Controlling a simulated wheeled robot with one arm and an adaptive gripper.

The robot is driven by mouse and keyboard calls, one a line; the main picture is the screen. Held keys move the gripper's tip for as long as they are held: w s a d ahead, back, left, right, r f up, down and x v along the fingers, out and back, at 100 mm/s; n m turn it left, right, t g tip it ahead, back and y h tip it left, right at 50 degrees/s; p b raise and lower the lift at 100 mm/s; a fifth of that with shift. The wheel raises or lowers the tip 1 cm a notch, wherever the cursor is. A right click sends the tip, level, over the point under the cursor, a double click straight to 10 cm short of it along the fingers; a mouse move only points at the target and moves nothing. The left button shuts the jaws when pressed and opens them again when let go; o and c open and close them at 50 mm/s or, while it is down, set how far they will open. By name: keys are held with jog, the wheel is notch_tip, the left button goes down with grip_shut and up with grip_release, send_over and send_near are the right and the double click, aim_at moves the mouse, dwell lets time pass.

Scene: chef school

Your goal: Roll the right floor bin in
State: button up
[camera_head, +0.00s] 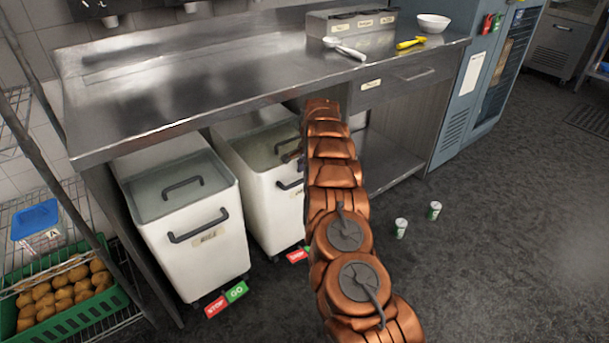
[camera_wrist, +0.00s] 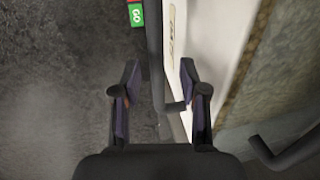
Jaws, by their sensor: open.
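The right floor bin (camera_head: 265,205) is white and stands under the steel counter, its right part hidden behind my arm. Its dark front handle (camera_head: 289,185) is partly covered by the arm. In the wrist view the handle (camera_wrist: 155,55) runs between the two fingers of my gripper (camera_wrist: 160,78), which is open, with a finger on each side. The bin's white front (camera_wrist: 205,45) lies to the right there. I cannot tell whether a finger touches the handle. In the head view the gripper is mostly hidden by the arm. A green GO pedal (camera_wrist: 136,14) shows at the wrist view's top.
A similar left bin (camera_head: 195,250) stands beside it, with red and green pedals (camera_head: 226,299) at its base. A counter leg and open shelf (camera_head: 390,165) are to the right. Two small cups (camera_head: 401,228) (camera_head: 434,210) lie on the otherwise open floor (camera_head: 500,240). A rack with a green crate (camera_head: 75,318) is at left.

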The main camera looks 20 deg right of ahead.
notch_tip(320, 180, up, 10)
jog(key=s, duration=0.2)
jog(key=shift+d, duration=0.15)
dwell(0.4)
jog(key=s+a+r+n+g, duration=0.1)
jog(key=s+a+r+n, duration=0.25)
jog(key=s+a, duration=0.35)
jog(key=s+a+r+n+g+y, duration=0.1)
jog(key=s+a+r+n, duration=0.2)
jog(key=s+a+r, duration=0.35)
jog(key=s+a+r+n, duration=0.3)
jog(key=s+a, duration=0.2)
jog(key=s, duration=0.4)
jog(key=s+f+n+g+h, duration=0.1)
jog(key=s+n, duration=0.2)
jog(key=s, duration=1.4)
jog(key=s+f+n+g, duration=0.2)
jog(key=s+n, duration=0.1)
jog(key=s, duration=1.3)
notch_tip(320, 180, up, 22)
jog(key=s+t+p, duration=0.1)
jog(key=p, duration=2)
jog(key=shift+s+a+r, duration=0.2)
jog(key=shift+s+a, duration=0.2)
